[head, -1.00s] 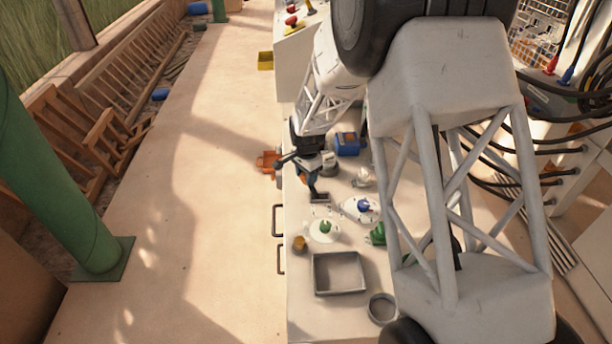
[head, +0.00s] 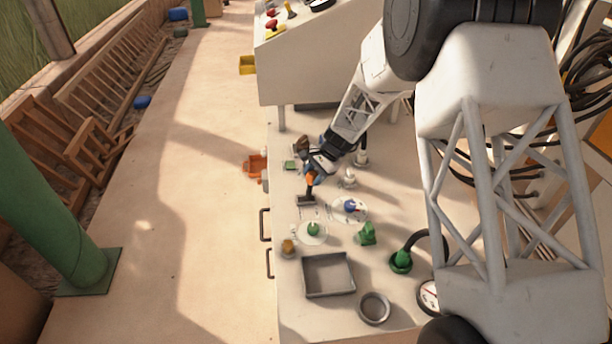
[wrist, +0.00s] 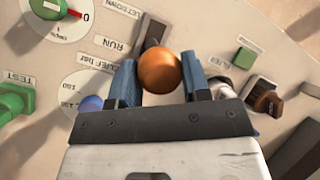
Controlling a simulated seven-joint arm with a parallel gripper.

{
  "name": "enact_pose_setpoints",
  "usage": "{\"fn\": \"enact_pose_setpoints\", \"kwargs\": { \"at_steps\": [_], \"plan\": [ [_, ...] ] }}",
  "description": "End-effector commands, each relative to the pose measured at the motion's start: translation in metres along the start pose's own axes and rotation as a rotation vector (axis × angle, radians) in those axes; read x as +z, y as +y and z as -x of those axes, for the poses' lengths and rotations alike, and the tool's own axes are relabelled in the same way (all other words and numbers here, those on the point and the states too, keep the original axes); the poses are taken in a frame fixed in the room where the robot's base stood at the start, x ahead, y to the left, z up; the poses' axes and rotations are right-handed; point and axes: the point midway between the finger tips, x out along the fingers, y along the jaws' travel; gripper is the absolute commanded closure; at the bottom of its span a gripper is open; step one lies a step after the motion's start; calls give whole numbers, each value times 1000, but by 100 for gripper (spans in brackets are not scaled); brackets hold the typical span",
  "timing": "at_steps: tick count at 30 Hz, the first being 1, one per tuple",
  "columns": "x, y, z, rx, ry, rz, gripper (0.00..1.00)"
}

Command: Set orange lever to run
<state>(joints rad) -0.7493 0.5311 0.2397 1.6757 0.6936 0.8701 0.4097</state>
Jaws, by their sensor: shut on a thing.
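The orange lever has a round orange knob (wrist: 159,71), held between the two blue fingers of my gripper (wrist: 160,82) in the wrist view. My gripper is shut on the knob. The lever's dark slotted base (wrist: 153,33) shows just beyond the knob, partly hidden by it. The RUN label (wrist: 109,46) is left of the base, and a LETDOWN label (wrist: 124,8) is further up. In the head view the orange lever (head: 311,178) stands tilted up and right from its dark base (head: 305,200), with my gripper over its top.
A white dial with a blue knob (head: 350,205), a green knob (head: 313,229) and a green switch (head: 366,234) are close by on the panel. A grey square tray (head: 328,292) and a grey ring (head: 374,308) lie nearer the front. An orange bracket (head: 255,165) sits at the left edge.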

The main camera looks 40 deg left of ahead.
Motion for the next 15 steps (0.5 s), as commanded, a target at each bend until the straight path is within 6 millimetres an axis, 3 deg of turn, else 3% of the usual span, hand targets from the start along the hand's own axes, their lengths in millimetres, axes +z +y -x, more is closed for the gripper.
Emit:
{"fn": "enact_pose_setpoints", "kwargs": {
  "at_steps": [8, 15],
  "plan": [
    [-16, 12, 4, -76, -109, 1, 99],
    [-25, 18, 6, -73, -103, 2, 99]
  ]
}}
